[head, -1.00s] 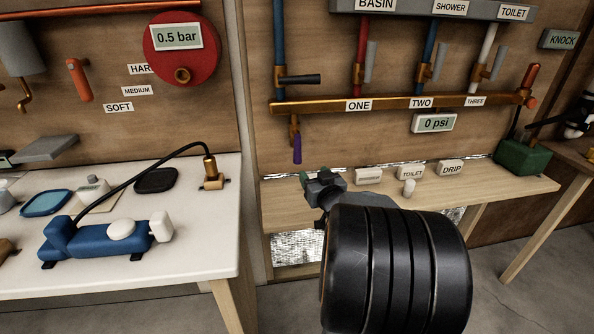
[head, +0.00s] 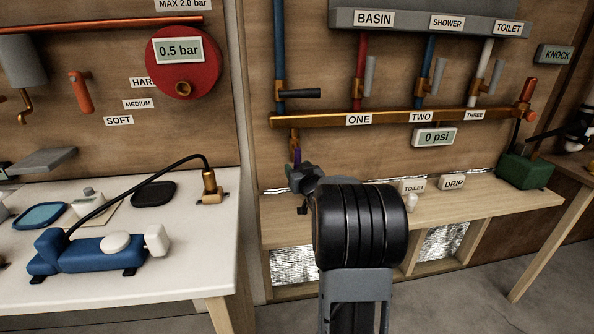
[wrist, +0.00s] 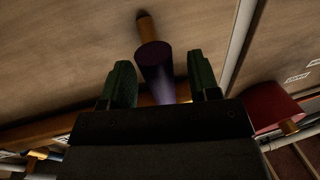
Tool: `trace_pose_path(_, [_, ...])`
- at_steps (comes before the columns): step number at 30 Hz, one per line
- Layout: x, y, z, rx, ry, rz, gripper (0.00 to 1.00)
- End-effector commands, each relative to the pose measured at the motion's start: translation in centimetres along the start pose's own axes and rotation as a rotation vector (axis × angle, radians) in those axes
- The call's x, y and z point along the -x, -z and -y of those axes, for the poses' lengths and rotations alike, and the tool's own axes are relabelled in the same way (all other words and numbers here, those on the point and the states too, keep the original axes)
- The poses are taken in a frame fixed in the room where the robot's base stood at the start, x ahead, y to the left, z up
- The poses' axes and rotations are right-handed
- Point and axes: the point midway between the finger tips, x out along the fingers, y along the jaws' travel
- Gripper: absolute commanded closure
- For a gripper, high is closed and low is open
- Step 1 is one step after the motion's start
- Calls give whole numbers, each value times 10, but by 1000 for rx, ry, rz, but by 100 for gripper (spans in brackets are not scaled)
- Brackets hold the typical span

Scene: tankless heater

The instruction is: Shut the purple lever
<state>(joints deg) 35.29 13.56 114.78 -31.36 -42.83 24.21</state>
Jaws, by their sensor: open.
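The purple lever (head: 297,156) hangs down from a small brass valve (head: 295,138) below the left end of the horizontal copper pipe (head: 390,117). Its lower part is hidden behind my gripper (head: 300,176) in the head view. In the wrist view the purple lever (wrist: 156,68) lies between the two green fingers of my gripper (wrist: 160,75). The fingers are apart, one on each side of it, with a visible gap on both sides. I cannot tell how deep between them the lever sits.
The wooden shelf (head: 470,205) with label blocks and a green box (head: 526,169) lies below the pipe. A lever with a dark handle (head: 299,93) sits above it. The white table (head: 190,262) with a blue pump (head: 90,254) stands at left.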

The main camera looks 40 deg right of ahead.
Motion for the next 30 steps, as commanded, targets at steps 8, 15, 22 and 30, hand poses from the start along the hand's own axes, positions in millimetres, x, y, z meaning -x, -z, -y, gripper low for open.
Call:
trace_pose_path(8, [-5,0,0,0,0,1,44])
trace_pose_path(15, [-4,0,0,0,0,1,56])
trace_pose_path(22, [-4,0,0,0,0,0,78])
trace_pose_path(30, [-4,0,0,0,0,0,100])
